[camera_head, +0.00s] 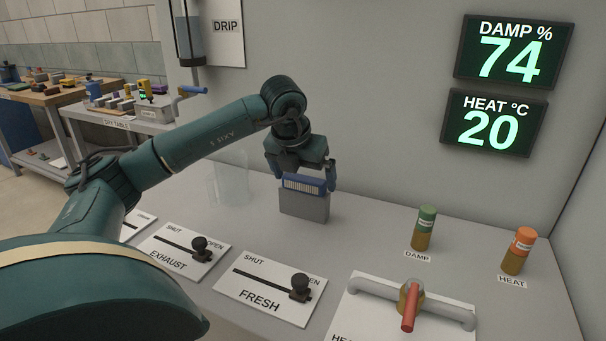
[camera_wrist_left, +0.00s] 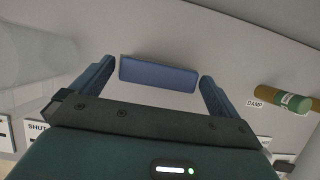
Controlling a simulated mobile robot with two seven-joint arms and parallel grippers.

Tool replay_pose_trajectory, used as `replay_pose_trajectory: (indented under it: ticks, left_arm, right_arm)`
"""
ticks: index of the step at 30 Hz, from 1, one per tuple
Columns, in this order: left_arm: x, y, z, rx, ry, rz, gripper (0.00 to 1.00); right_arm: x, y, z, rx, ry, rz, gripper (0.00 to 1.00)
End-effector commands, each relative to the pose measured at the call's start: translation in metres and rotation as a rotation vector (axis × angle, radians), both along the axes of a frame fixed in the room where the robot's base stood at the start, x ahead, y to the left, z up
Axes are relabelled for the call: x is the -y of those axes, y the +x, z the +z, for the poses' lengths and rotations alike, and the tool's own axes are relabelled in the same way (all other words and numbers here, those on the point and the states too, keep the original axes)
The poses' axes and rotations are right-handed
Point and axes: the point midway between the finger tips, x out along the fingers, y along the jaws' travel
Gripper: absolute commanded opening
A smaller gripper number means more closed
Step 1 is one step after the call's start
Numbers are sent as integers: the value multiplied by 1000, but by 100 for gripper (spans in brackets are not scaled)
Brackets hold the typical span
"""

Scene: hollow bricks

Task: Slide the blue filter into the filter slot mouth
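The blue filter (camera_head: 304,186), with pale pleats on its face, stands upright at the top of a grey box, the filter slot (camera_head: 303,206). Its upper part shows above the box; its lower edge is hidden, so I cannot tell how deep it sits. My left gripper (camera_head: 303,178) is just above, pointing down, one finger beyond each end of the filter. In the left wrist view the filter's blue top (camera_wrist_left: 158,74) lies between the fingertips (camera_wrist_left: 158,68), with a narrow gap at each side. The left gripper looks open. My right gripper is not in view.
A clear container (camera_head: 230,180) stands left of the slot. EXHAUST (camera_head: 200,246) and FRESH (camera_head: 300,288) sliders lie in front. A green-topped DAMP knob (camera_head: 424,230), an orange HEAT knob (camera_head: 518,250) and a red-handled valve (camera_head: 409,308) are to the right. The wall is close behind.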

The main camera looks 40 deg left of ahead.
Motion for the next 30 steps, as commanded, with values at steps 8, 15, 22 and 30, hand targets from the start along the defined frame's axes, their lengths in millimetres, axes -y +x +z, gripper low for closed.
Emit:
replay_pose_trajectory:
  ticks: [8,15,22,30]
  left_arm:
    - [0,0,0,-1,0,0,100]
    - [2,-8,23,6,0,0,100]
    - [10,-29,75,5,1,-1,100]
    - [15,-46,114,2,0,-1,100]
  right_arm:
    - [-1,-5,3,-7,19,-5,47]
    - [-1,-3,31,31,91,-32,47]
    - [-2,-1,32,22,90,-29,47]
    - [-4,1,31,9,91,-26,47]
